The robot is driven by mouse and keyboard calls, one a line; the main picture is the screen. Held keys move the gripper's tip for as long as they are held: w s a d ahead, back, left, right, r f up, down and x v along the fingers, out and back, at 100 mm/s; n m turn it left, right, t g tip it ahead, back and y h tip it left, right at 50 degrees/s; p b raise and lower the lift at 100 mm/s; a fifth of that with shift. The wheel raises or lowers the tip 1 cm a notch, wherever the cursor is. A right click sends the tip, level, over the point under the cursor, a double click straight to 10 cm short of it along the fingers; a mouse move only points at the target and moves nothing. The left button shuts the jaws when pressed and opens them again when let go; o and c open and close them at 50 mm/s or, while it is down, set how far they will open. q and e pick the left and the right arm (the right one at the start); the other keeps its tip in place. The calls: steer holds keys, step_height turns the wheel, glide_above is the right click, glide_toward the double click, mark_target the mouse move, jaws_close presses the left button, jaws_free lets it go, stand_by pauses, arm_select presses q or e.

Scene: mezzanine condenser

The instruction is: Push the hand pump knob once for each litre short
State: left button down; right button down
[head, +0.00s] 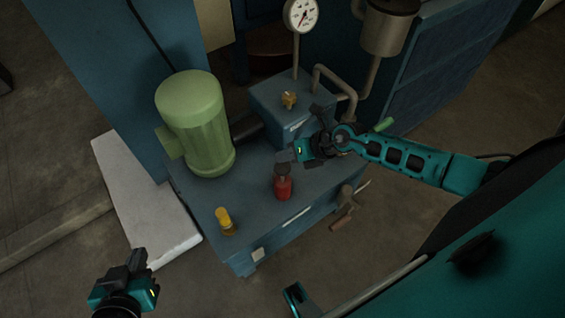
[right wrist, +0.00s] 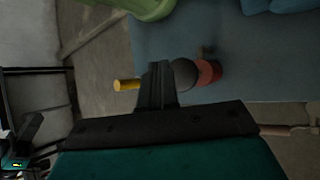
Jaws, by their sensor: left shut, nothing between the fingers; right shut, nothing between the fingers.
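The hand pump is a red cylinder (head: 283,188) with a dark knob (head: 282,169) on top, standing on the blue skid. In the right wrist view the round dark knob (right wrist: 186,74) sits in front of the red body (right wrist: 209,70). My right gripper (head: 284,156) is shut and empty, with its fingertips close to the knob in the head view. Its shut fingers (right wrist: 158,84) overlap the knob's edge in the right wrist view; I cannot tell whether they touch. My left gripper (head: 138,260) is shut and empty, low at the left, away from the pump.
A yellow-topped fitting (head: 225,220) stands left of the pump. A green motor (head: 195,122) stands behind it. A blue box with a brass valve (head: 289,99), a dial gauge (head: 302,14), a metal pot (head: 388,28) and pipes are farther back. A pale slab (head: 145,200) lies at left.

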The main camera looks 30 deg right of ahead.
mark_target(286, 166)
steer(key=shift+r+p, duration=2)
steer(key=shift+r, duration=0.15)
steer(key=shift+f, duration=0.1)
stand_by(0.8)
